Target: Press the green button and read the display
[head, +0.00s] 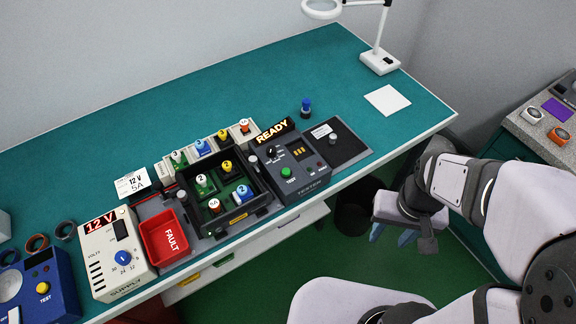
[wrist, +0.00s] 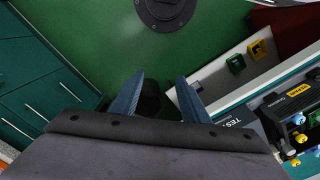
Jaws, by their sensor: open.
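In the head view, the green button (head: 287,172) is on the sloped front of the dark tester (head: 313,184). A lit sign reading READY (head: 274,131) stands at the tester's back. A small window with yellow marks (head: 299,151) is on its face, too small to read. My gripper (head: 391,236) is off the bench's front edge, to the right of and apart from the tester. In the wrist view, my gripper's (wrist: 160,80) two blue fingers are spread with nothing between them. Part of the tester (wrist: 240,122) shows at the right there; I cannot make out the button.
Left of the tester are a black tray (head: 263,208) with colored-capped parts, a red FAULT bin (head: 146,243) and a 12 V supply (head: 93,244). A dark pad (head: 349,149) lies right of the tester. The bench top (head: 250,85) behind is mostly clear. Green floor (wrist: 90,30) lies below my gripper.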

